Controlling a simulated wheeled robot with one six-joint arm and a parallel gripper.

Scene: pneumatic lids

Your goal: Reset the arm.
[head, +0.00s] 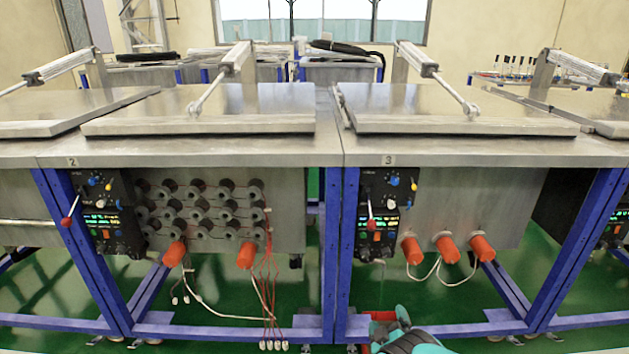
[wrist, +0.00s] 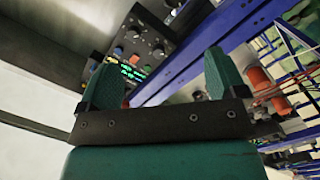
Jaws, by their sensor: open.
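My gripper (wrist: 163,82) shows in the wrist view with its two teal fingers wide apart and nothing between them. In the head view, part of my teal gripper (head: 392,330) shows at the bottom edge, low in front of the bench's blue frame. In the wrist view a black control panel (wrist: 128,72) with a green display and knobs lies beyond the fingers, seen tilted. I cannot tell how far it is from the fingertips.
Bench 2's lid (head: 205,108) and bench 3's lid (head: 450,112) lie flat. Bench 3's panel (head: 377,215) has a red-tipped lever. Orange cylinders (head: 447,249) and loose red wires (head: 270,275) hang below. Blue legs (head: 332,240) stand on the green floor.

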